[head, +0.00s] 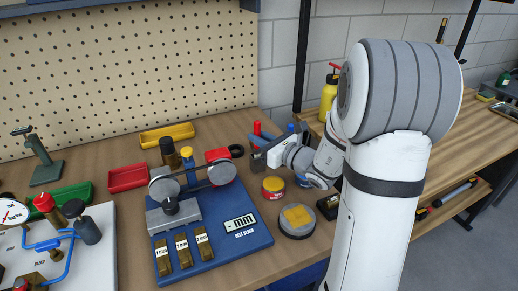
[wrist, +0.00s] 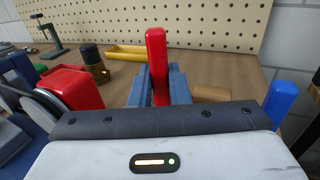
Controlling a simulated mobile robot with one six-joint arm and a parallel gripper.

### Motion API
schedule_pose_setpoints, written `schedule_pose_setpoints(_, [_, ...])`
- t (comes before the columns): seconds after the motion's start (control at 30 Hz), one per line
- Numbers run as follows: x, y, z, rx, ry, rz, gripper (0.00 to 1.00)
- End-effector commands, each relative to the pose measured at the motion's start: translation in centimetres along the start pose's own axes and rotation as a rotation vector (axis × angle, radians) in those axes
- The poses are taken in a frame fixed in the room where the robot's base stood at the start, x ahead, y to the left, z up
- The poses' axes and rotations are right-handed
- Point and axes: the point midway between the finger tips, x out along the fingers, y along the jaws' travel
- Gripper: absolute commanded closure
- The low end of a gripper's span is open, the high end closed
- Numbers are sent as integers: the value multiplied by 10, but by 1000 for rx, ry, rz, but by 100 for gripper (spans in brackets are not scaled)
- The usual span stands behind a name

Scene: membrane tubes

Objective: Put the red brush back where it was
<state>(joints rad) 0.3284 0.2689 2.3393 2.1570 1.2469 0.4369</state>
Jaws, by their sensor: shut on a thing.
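The red brush (head: 257,128) shows as an upright red handle beyond my gripper in the head view. In the wrist view the red brush (wrist: 157,62) stands upright in the middle, between blue-grey sides. My gripper (head: 262,146) is shut on it at the back of the bench, right of the belt gauge (head: 255,247). The brush's lower end is hidden by my gripper (wrist: 158,95), so I cannot tell whether it touches anything below. A blue handle (head: 290,128) stands to the right; it also shows in the wrist view (wrist: 280,100).
The gauge's rollers and red block (head: 216,155) stand close left of my gripper. A red-and-yellow tin (head: 273,187) and a round tin with a yellow top (head: 297,220) stand in front. A yellow tray (head: 167,136) lies by the pegboard (head: 130,75). A yellow bottle (head: 328,97) stands behind my arm.

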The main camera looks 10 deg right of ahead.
Motion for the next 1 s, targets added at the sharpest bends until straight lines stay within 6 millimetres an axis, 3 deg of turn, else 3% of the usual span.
schedule_pose_setpoints(0.2, [1, 1, -31, 3, 3, 1, 100])
schedule_pose_setpoints(0.57, [1, 1, -36, 0, 0, 2, 100])
schedule_pose_setpoints(0.6, [1, 1, -36, 0, 0, 3, 84])
schedule_pose_setpoints(0.87, [1, 2, -35, 0, 1, 3, 62])
schedule_pose_setpoints(1.0, [1, 2, -35, 0, 1, 4, 62])
